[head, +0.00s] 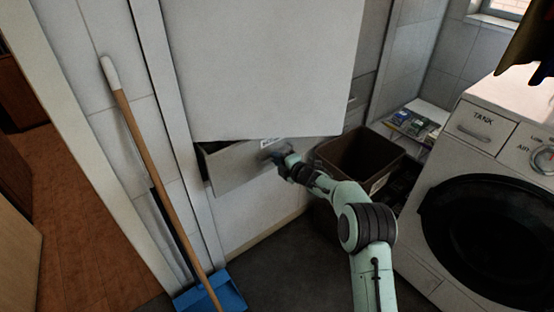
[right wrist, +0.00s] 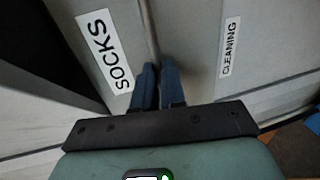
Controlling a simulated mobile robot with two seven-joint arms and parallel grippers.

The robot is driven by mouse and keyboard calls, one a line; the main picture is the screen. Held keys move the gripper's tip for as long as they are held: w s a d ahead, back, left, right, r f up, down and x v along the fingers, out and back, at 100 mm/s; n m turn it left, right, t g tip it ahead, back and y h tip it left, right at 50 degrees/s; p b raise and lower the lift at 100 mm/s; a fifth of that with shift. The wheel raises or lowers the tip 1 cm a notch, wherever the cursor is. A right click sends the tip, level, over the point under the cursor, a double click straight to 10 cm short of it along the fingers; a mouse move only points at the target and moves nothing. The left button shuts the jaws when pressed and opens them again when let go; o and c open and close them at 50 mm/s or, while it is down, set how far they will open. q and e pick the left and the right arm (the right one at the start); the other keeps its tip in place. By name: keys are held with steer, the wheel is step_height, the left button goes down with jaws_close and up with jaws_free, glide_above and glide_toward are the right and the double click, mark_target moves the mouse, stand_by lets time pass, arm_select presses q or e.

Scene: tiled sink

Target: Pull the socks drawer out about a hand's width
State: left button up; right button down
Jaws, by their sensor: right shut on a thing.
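The socks drawer (head: 238,172) is at the centre left in the head view, below a large pale panel (head: 270,65). It stands out from the cabinet, with a dark gap along its top left. In the right wrist view the socks drawer (right wrist: 82,62) carries a white SOCKS label. My right gripper (head: 283,156) is at the drawer front's right part. My left gripper is out of view.
A surface labelled CLEANING (right wrist: 262,60) lies beside the socks drawer. A brown bin (head: 350,160) stands right of my gripper, with a white washer (head: 480,130) further right. A wooden-handled broom (head: 150,165) and blue dustpan (head: 225,292) stand at left. Dark floor shows in front.

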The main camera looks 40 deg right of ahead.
steer(key=shift+w+d, duration=0.1)
steer(key=c, duration=1.2)
jaws_free()
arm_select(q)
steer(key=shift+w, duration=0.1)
